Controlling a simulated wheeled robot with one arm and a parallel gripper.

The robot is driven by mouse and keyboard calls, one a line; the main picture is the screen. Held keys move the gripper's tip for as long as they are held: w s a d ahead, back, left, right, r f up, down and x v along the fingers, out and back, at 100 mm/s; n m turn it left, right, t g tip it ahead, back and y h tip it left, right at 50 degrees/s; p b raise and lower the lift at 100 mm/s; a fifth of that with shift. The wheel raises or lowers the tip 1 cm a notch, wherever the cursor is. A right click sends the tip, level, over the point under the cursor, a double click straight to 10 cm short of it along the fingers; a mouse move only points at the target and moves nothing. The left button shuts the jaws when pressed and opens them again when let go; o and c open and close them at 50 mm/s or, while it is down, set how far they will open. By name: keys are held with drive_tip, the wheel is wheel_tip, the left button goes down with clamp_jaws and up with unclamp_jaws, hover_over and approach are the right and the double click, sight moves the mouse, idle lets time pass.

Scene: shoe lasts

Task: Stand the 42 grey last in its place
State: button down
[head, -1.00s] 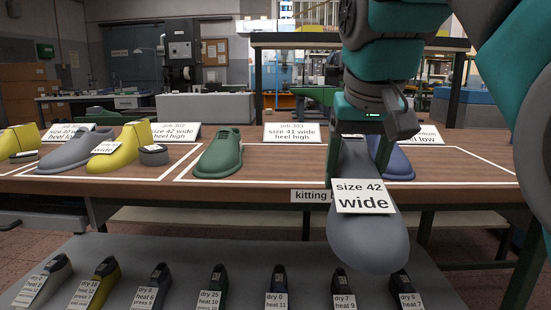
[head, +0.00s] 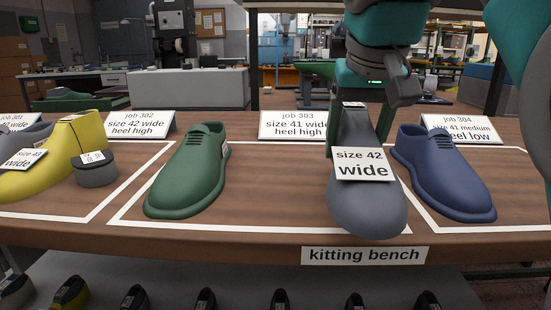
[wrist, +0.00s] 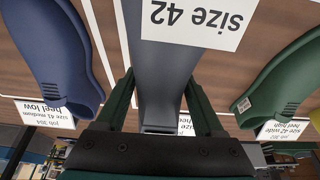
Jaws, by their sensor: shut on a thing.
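The grey last (head: 368,212) carries a white card reading "size 42 wide". My gripper (head: 362,128) is shut on its upper rear part and holds it toe toward the camera, over the right part of the job 303 outlined space (head: 255,230). I cannot tell whether its underside touches the bench. In the wrist view the last (wrist: 160,75) fills the middle between the two dark green fingers (wrist: 158,105). The job 303 card (head: 293,125) reads "size 41 wide, heel high". A green shoe (head: 190,180) stands in the left part of that space.
A blue shoe (head: 445,175) stands close to the right in the job 304 space. At left, a yellow last (head: 40,180) marked 43 wide and a dark grey round piece (head: 96,175) are near the job 302 card (head: 140,123). Bare wood shows between green shoe and grey last.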

drive_tip(key=w+a, duration=0.3)
drive_tip(key=w, duration=0.1)
drive_tip(key=w+a+f+p, duration=0.1)
drive_tip(key=w+a, duration=0.2)
drive_tip(key=a, duration=0.1)
drive_tip(key=w+a, duration=0.4)
drive_tip(key=shift+w+a+f+p, duration=0.15)
drive_tip(key=shift+w+f+p, duration=0.05)
drive_tip(key=shift+w+p, duration=0.15)
drive_tip(key=shift+f, duration=1.75)
unclamp_jaws()
drive_tip(key=shift+f, duration=0.1)
drive_tip(key=shift+s+r, duration=0.1)
drive_tip(key=shift+r, duration=0.1)
drive_tip(key=shift+v, duration=2.4)
drive_tip(key=shift+p+v, duration=1.05)
drive_tip(key=shift+v, duration=0.2)
